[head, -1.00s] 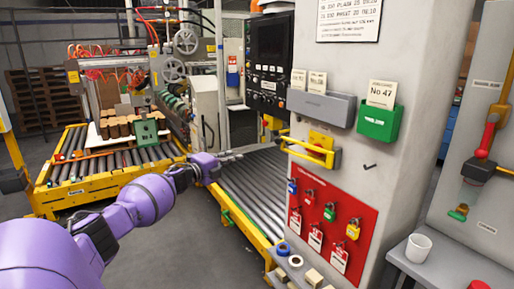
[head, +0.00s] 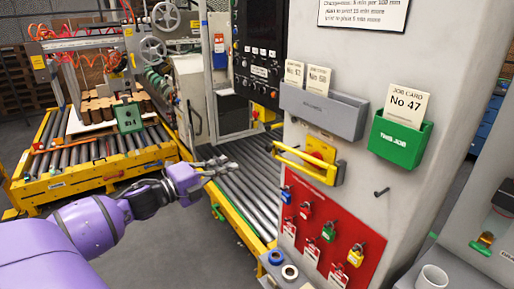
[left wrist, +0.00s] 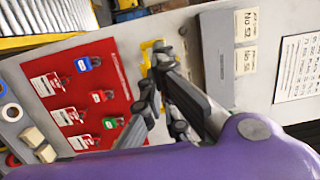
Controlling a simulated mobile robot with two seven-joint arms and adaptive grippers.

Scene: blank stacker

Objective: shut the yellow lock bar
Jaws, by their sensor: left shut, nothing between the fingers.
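The yellow lock bar (head: 302,169) is on the face of the grey column, below the grey card holder and above the red lock board. It stands out from the column in front of a yellow plate (head: 321,149) with a red spot. In the left wrist view part of the yellow lock bar (left wrist: 147,58) shows behind my fingers, which hide the rest. My left gripper (head: 222,164) is shut and empty, to the left of the bar and apart from it in the head view. In the left wrist view the left gripper (left wrist: 158,78) overlaps the bar. My right gripper is not in view.
The red board (head: 322,232) holds several padlocks and tags. The grey card holder (head: 322,112) and green card box (head: 401,140) jut from the column. A peg (head: 382,191) sticks out lower right of the bar. A roller conveyor (head: 246,190) lies beneath my gripper.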

